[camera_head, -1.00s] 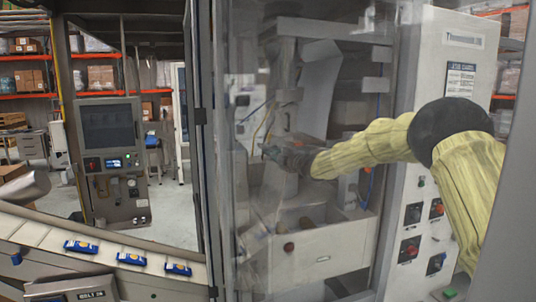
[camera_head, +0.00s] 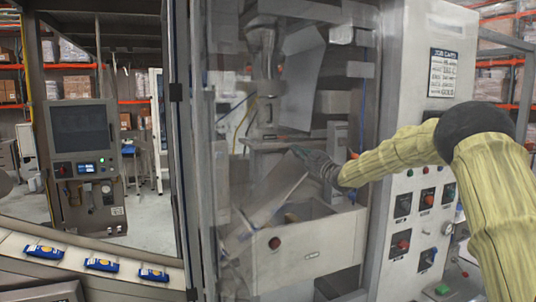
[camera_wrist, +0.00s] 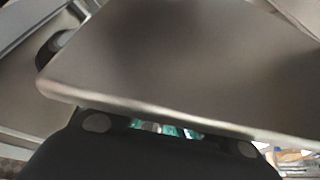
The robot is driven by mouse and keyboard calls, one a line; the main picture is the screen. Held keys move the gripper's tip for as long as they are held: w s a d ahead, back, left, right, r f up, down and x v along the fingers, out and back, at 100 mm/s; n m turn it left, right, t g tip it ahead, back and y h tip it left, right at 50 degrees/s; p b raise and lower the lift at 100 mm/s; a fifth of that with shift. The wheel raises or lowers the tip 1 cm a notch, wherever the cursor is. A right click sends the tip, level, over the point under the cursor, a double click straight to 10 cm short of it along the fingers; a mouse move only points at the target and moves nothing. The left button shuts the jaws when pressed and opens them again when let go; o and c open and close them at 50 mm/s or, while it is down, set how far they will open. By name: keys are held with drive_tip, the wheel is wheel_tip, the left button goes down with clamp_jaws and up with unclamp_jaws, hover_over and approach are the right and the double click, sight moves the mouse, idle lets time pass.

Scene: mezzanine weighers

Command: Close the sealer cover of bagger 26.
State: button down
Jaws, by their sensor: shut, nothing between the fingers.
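The bagger stands in the middle of the head view behind a clear panel. Inside it is a pale box (camera_head: 318,262) with a dark red knob (camera_head: 274,243) on its front; its top shows open. A grey tilted plate (camera_head: 272,192), which looks like the sealer cover, stands raised at the box's left. My gripper (camera_head: 298,153) is shut and empty, reaching in from the right, close to the plate's upper edge. In the wrist view a broad grey plate (camera_wrist: 190,65) lies right in front of my gripper; whether they touch I cannot tell.
A control cabinet (camera_head: 420,190) with buttons and a job card (camera_head: 442,72) stands at the right beside my arm. The clear panel's frame (camera_head: 185,150) rises at the left. A conveyor (camera_head: 70,275) carries blue packs (camera_head: 101,265). A screen console (camera_head: 85,150) stands behind.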

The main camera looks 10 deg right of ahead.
drive_tip(key=d+f+m+t+h+b, duration=0.1)
drive_tip(key=d+f+m+b, duration=0.2)
drive_tip(key=f, duration=0.4)
drive_tip(key=w+d+f+m+t+h+b, duration=0.1)
drive_tip(key=d+f+m+h+b, duration=0.1)
drive_tip(key=d+f+m+b, duration=0.2)
drive_tip(key=d+f+m+t+h+b, duration=0.1)
drive_tip(key=d+f+m+b, duration=0.3)
drive_tip(key=f, duration=0.6)
drive_tip(key=shift+w+d+f+m+h, duration=0.15)
drive_tip(key=shift+w+d+m+h, duration=0.3)
drive_tip(key=shift+d+m, duration=0.4)
drive_tip(key=shift+s+f, duration=0.15)
drive_tip(key=shift+f, duration=0.05)
wheel_tip(320, 180, up, 5)
drive_tip(key=b+v, duration=0.2)
drive_tip(key=v, duration=0.8)
drive_tip(key=shift+s, duration=0.1)
